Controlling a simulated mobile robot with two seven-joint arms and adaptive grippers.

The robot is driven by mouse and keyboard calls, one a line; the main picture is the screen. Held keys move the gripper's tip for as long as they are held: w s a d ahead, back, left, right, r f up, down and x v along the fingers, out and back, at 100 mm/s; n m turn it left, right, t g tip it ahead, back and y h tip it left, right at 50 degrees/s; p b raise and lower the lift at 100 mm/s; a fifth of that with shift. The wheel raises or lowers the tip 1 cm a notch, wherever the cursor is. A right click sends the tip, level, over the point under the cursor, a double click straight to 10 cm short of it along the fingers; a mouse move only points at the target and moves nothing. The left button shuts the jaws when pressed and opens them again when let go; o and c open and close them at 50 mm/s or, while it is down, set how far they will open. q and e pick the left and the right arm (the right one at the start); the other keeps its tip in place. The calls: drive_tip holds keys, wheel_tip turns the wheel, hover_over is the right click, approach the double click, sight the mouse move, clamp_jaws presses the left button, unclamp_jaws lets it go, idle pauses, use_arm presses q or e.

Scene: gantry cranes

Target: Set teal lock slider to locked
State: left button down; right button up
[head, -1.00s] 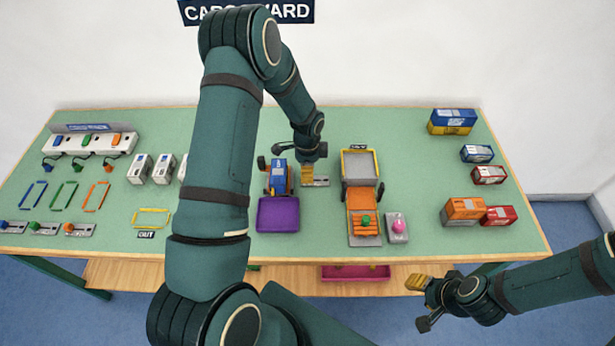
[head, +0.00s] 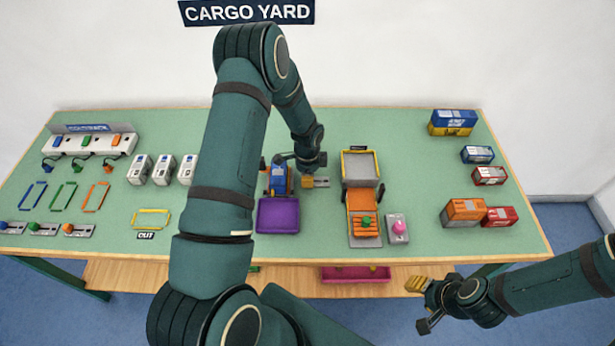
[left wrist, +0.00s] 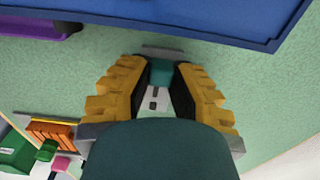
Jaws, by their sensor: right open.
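The teal lock slider knob (left wrist: 161,72) shows in the left wrist view, on a pale plate (left wrist: 152,103) with dark marks. My right gripper (head: 419,303) is open and empty, off the table's front edge.
The blue vehicle (head: 278,180) with its purple tray (head: 278,215) stands close left of the plate. An orange vehicle (head: 362,200) and a pink-button box (head: 398,228) stand to the right. Three other sliders (head: 77,230) lie at the front left. Boxes (head: 463,209) stand far right.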

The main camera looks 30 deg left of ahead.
sight(322, 181)
use_arm(q)
drive_tip(key=shift+d+f, duration=0.1)
drive_tip(key=w+d, duration=0.1)
drive_tip(key=d, duration=0.1)
drive_tip(key=w+d+b, duration=0.1)
drive_tip(key=shift+w+d, duration=0.1)
drive_tip(key=shift+d, duration=0.25)
drive_tip(key=c, duration=0.8)
unclamp_jaws()
wheel_tip(322, 181, up, 12)
drive_tip(key=shift+r, duration=0.1)
